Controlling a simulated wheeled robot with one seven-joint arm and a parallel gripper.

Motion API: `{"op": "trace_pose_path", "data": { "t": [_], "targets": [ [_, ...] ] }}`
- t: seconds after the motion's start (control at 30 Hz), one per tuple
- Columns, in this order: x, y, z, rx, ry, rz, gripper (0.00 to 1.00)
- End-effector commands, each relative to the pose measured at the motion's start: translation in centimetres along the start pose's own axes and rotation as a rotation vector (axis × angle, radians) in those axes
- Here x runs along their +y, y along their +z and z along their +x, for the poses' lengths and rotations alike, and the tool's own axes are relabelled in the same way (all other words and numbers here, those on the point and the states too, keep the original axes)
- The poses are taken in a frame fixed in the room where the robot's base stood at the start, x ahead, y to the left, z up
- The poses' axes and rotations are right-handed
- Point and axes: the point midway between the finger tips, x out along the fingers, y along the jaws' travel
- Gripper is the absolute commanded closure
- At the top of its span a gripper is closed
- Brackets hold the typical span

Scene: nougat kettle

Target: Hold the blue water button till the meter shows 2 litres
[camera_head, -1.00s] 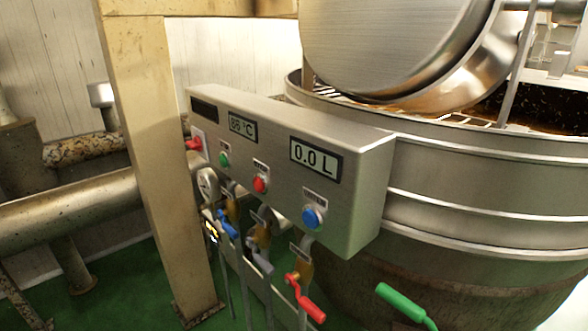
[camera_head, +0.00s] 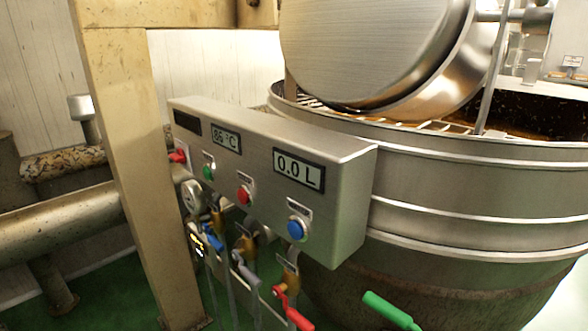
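The blue water button (camera_head: 297,229) is on the front of the steel control box (camera_head: 345,180), near its lower right. The meter (camera_head: 299,170) above it reads 0.0 L. Nothing touches the button. My gripper is not in view.
A red button (camera_head: 243,195), a green button (camera_head: 208,172) and a red switch (camera_head: 179,156) sit further left on the box, with a display (camera_head: 226,138) reading 86 °C. Valves with blue, grey, red (camera_head: 297,318) and green (camera_head: 390,310) handles lie below. A beige post (camera_head: 122,170) stands left; the large kettle (camera_head: 470,190) stands right.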

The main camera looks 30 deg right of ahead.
Motion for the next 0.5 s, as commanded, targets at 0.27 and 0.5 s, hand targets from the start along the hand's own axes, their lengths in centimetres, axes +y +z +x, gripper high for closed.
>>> {"op": "trace_pose_path", "data": {
  "t": [0.27, 0.5],
  "targets": [
    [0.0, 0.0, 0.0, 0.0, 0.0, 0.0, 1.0],
    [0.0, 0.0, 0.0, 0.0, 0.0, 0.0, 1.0]
  ]
}}
